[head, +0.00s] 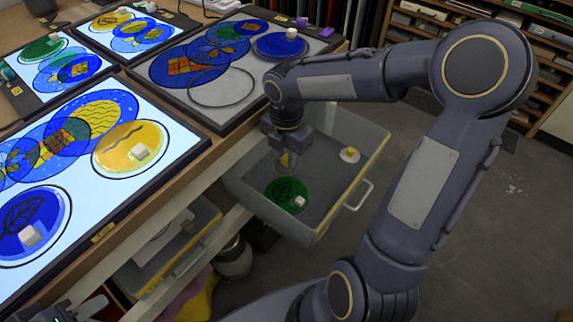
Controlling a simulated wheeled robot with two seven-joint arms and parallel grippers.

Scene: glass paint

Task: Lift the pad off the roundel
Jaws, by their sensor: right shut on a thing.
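A green roundel (284,190) with a dark leaf drawing lies in the open grey drawer. A small white pad (299,201) sits on its right part. My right gripper (286,152) points down over the drawer, behind the green roundel and apart from this pad. It is shut on a small yellow thing (285,160), which seems to have a clear or grey part around it; its exact shape is unclear. My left gripper (82,309) shows only in part at the bottom left edge, and its fingers cannot be made out.
A lit panel (186,158) with overlapping coloured roundels and white blocks fills the left. A grey panel (258,67) lies behind it, with an empty ring (222,106). Shelves (548,62) stand at the right.

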